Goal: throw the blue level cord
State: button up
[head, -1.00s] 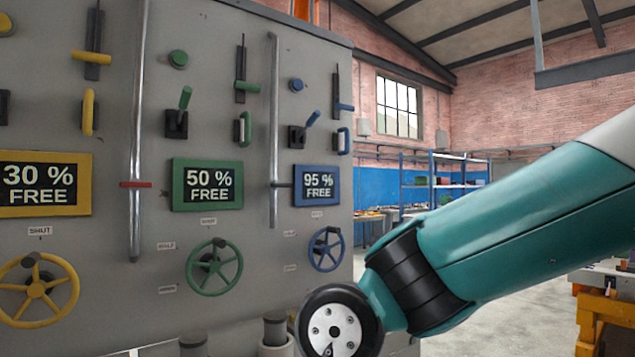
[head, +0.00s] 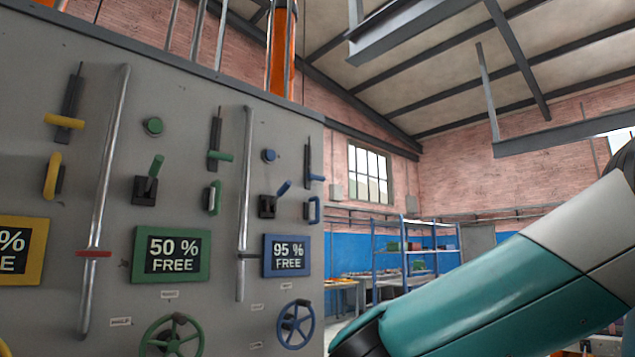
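The blue controls are at the right end of the grey panel (head: 215,290) in the head view. A blue lever (head: 283,188) slants up and right from its dark base. A round blue button (head: 269,156) is above it. A blue slide handle (head: 315,177) sits on a dark vertical slot, with a blue pull handle (head: 314,210) below. The blue display (head: 286,256) reads 95 % FREE. The blue handwheel (head: 295,324) is under it. I see no blue cord that I can make out. My gripper is out of view; only my teal arm shows at lower right.
Green controls with a 50 % FREE display (head: 172,255) and yellow controls (head: 53,177) lie further left. Vertical metal rods (head: 243,200) stand off the panel. Blue shelves (head: 410,245) and a workbench are far behind. Open space lies right of the panel.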

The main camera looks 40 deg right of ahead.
aim_at(311, 177)
jog(key=z, duration=2.45)
jog(key=i, duration=2.15)
jog(key=u, duration=2.45)
